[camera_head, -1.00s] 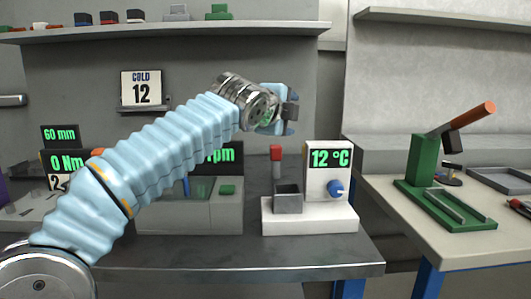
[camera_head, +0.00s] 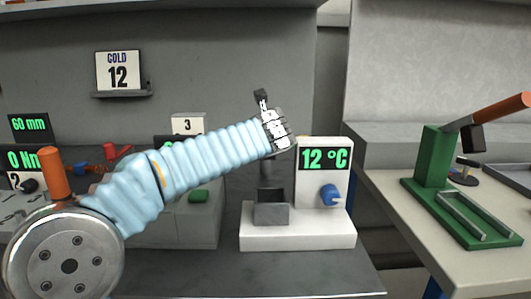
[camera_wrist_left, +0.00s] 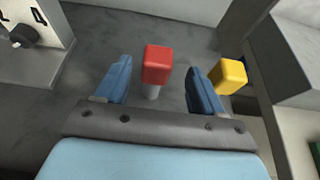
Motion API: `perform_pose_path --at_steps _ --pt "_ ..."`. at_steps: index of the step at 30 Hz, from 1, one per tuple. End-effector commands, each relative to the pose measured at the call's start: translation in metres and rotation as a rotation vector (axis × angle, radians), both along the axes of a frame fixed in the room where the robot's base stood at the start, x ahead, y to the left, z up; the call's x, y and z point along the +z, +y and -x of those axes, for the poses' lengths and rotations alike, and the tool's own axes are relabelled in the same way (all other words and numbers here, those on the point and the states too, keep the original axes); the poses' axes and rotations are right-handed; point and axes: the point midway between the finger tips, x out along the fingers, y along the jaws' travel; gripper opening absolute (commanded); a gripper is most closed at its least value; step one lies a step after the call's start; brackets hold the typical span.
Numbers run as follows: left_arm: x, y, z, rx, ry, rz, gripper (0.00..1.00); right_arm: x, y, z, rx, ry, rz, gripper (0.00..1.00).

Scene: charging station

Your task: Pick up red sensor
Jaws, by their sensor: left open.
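The red sensor (camera_wrist_left: 157,64), a red block on a pale stem, stands between the two blue fingers of my left gripper (camera_wrist_left: 160,72) in the left wrist view. The fingers are spread apart with gaps on both sides of it. I cannot tell how deep it sits between them. In the head view my left wrist covers the red sensor, and the fingers are hidden too. My right gripper is in neither view.
A yellow block (camera_wrist_left: 231,75) stands just outside the right-hand finger in the left wrist view. In the head view the display housing with a blue knob (camera_head: 329,194) stands right of my wrist. A green lever press (camera_head: 435,155) is on the right table.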

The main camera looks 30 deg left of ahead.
Motion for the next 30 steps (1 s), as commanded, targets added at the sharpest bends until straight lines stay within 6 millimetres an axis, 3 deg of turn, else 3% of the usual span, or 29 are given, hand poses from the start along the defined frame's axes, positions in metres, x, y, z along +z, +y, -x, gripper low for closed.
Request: perform_pose_path --at_steps 12,20,30 --pt "-0.022 0.031 -0.045 0.001 -0.001 0.004 0.68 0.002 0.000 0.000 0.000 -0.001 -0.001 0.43" --pt "-0.023 0.033 -0.048 0.000 -0.003 0.005 0.68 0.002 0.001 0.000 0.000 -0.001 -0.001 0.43" --pt "-0.023 0.033 -0.047 0.000 -0.003 0.005 0.18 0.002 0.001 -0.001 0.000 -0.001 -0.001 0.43"
